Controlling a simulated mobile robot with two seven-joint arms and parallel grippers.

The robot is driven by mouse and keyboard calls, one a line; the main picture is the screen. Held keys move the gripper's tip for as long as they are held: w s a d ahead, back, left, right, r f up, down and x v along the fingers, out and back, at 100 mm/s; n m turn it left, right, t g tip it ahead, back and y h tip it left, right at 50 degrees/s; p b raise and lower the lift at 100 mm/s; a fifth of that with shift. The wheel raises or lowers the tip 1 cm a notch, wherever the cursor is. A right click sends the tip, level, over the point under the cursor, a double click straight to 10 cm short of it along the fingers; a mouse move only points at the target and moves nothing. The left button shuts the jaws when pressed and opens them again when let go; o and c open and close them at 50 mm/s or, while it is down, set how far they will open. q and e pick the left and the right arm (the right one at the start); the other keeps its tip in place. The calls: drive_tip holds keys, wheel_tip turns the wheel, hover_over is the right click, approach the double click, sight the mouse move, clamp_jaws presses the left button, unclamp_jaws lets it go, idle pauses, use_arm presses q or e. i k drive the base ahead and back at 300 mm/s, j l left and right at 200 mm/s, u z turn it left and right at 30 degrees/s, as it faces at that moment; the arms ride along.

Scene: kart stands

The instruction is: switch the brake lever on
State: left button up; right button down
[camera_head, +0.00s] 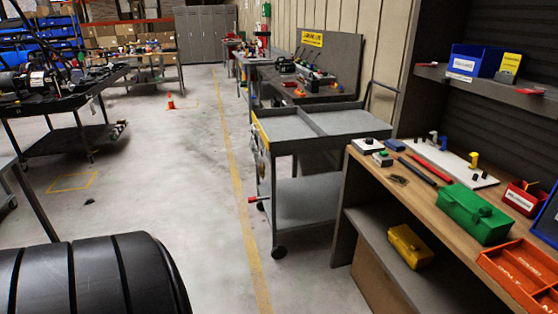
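A grey two-tier cart (310,197) stands in the middle of the view, beside the wooden workbench. A small lever with a red grip (254,199) sticks out to the left from the cart's near left post, a little above the caster (279,252). It looks like the brake lever and lies about level. I cannot tell from this distance which setting it is in. Neither of my grippers is in view.
The workbench (425,192) on the right holds a green toolbox (474,214) and an orange tray (521,270). Black tyre-like rolls (90,280) fill the lower left. An orange cone (170,102) stands farther back.

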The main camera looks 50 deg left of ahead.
sight(250, 200)
drive_tip(key=k+j+u, duration=0.4)
drive_tip(key=j, duration=0.2)
drive_tip(key=u, duration=1.35)
drive_tip(key=i+j, duration=0.15)
drive_tip(key=i, duration=0.35)
drive_tip(key=i+j, duration=0.1)
drive_tip(key=i, duration=0.4)
drive_tip(key=i+j, duration=0.15)
drive_tip(key=i, duration=0.4)
drive_tip(key=i+j+z, duration=0.1)
drive_tip(key=i, duration=0.4)
drive_tip(key=i+j, duration=0.15)
drive_tip(key=i, duration=0.35)
drive_tip(key=i+j, duration=0.2)
drive_tip(key=i, duration=0.3)
